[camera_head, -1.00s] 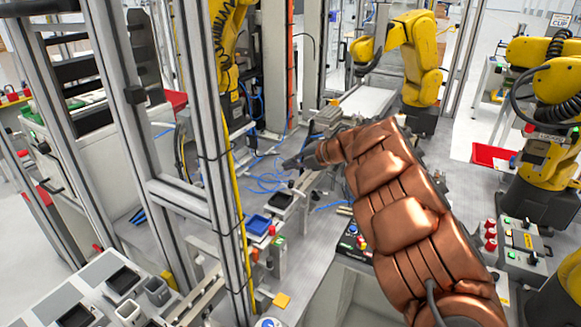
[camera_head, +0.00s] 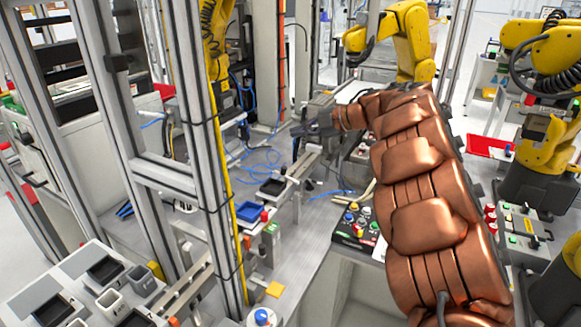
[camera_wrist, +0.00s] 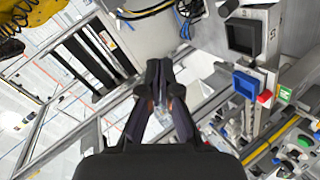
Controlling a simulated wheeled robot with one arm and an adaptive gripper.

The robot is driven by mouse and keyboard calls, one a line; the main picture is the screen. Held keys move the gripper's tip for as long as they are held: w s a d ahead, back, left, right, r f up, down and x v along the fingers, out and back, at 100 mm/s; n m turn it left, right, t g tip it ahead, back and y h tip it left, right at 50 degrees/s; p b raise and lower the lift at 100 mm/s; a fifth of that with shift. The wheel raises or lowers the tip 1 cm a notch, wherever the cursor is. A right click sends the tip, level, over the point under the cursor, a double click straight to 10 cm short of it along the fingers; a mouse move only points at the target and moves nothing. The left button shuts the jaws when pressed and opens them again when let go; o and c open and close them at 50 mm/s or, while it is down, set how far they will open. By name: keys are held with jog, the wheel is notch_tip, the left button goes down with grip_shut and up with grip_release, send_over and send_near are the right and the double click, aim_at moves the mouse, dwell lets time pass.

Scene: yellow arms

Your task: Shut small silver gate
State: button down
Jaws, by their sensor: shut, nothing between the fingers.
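A silver aluminium-profile frame (camera_head: 178,178) with upright posts and a low crossbar stands left of centre in the head view. I cannot tell which part of it is the small gate, or how far any gate is open. My gripper (camera_head: 303,128) reaches left over the workbench, right of the frame and apart from its front posts. In the wrist view my gripper (camera_wrist: 160,72) is shut and empty, its dark fingers together. Silver bars (camera_wrist: 115,102) pass below and to the left of the fingers there. The padded brown sleeve of my arm hides part of the bench.
A blue tray (camera_head: 249,211) and a black tray (camera_head: 273,187) sit on the bench. A button panel (camera_head: 357,222) is near my arm. Yellow robot arms (camera_head: 408,45) stand behind and to the right. Blue cables lie loose on the bench.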

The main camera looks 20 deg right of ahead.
jog(key=s+d+f+m+t+y+b, duration=0.3)
jog(key=s+d+f+m+b, duration=0.3)
jog(key=m+b, duration=0.5)
jog(key=m+p, duration=0.1)
jog(key=m, duration=0.2)
send_over(291, 178)
jog(key=shift+s+d+f, duration=0.25)
jog(key=shift+d+f, duration=0.05)
jog(key=shift+f, duration=0.25)
notch_tip(291, 178, down, 2)
jog(key=shift+w+a+f+t, duration=0.1)
jog(key=shift+w+f+t, duration=0.05)
jog(key=shift+f+t, duration=0.15)
jog(key=shift+w+a+f, duration=0.1)
jog(key=shift+f, duration=0.6)
jog(key=shift+w+a+r+p, duration=0.1)
jog(key=shift+r+p, duration=0.15)
jog(key=shift+p, duration=0.8)
